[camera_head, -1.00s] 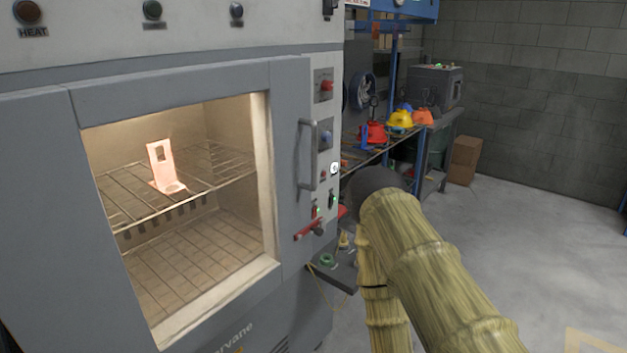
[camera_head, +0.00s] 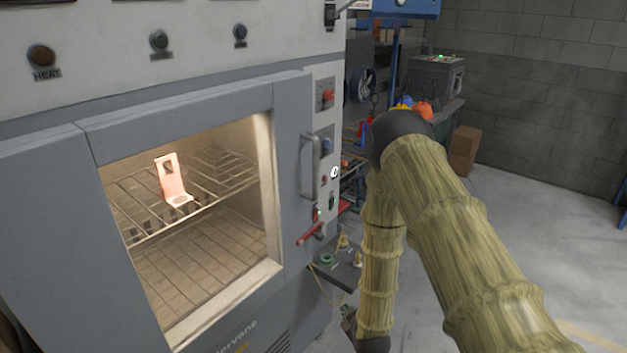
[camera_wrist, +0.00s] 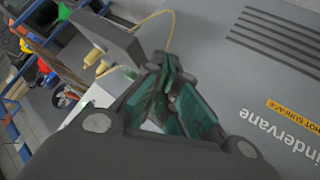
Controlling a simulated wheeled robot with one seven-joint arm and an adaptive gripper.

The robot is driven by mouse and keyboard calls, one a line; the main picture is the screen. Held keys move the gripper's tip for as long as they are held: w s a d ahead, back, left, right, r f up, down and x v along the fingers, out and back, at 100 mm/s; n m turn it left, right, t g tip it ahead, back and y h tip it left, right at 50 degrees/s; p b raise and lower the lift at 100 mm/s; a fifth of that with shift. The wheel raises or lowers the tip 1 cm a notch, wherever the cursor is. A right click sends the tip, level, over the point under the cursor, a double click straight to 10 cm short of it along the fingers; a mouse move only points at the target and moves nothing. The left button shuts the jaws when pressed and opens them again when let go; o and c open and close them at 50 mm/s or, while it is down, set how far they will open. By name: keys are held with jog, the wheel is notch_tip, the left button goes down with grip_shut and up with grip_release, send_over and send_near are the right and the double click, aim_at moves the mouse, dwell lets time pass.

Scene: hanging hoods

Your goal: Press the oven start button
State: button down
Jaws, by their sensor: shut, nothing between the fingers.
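The grey oven (camera_head: 120,120) fills the left of the head view. Its window shows a lit interior. A narrow control panel (camera_head: 325,130) runs up its right side, with a red knob (camera_head: 327,96), a blue knob (camera_head: 327,144), a small red button (camera_head: 323,181) and small green-marked controls (camera_head: 331,201). Labels are too small to read, so I cannot tell which is the start button. In the wrist view my gripper (camera_wrist: 170,75) is shut and empty, with teal finger pads. It points at the oven's lower front, below the panel, touching no button.
A pink-lit bracket (camera_head: 172,180) stands on the oven rack. A door handle (camera_head: 309,165) and red lever (camera_head: 310,233) stick out beside the panel. A small shelf (camera_head: 345,272) juts out below. A bench with coloured hoods (camera_head: 420,108) stands behind.

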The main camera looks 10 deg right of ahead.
jog(key=w+d+r+n+t+h+p, duration=0.1)
jog(key=w+d+r+t+p, duration=0.1)
jog(key=w+r, duration=0.7)
jog(key=w+d+r+n+t+p, duration=0.2)
jog(key=w+r+t, duration=0.3)
jog(key=w+r, duration=0.5)
notch_tip(320, 180, up, 8)
jog(key=shift+w+d+t+h+p, duration=0.3)
jog(key=shift+h+p, duration=0.1)
jog(key=shift+p, duration=0.45)
jog(key=shift+a, duration=0.1)
jog(key=w+a+b, duration=0.1)
jog(key=w+a, duration=0.4)
jog(key=w, duration=0.2)
jog(key=shift+a, duration=0.15)
jog(key=shift+w+a+f, duration=0.1)
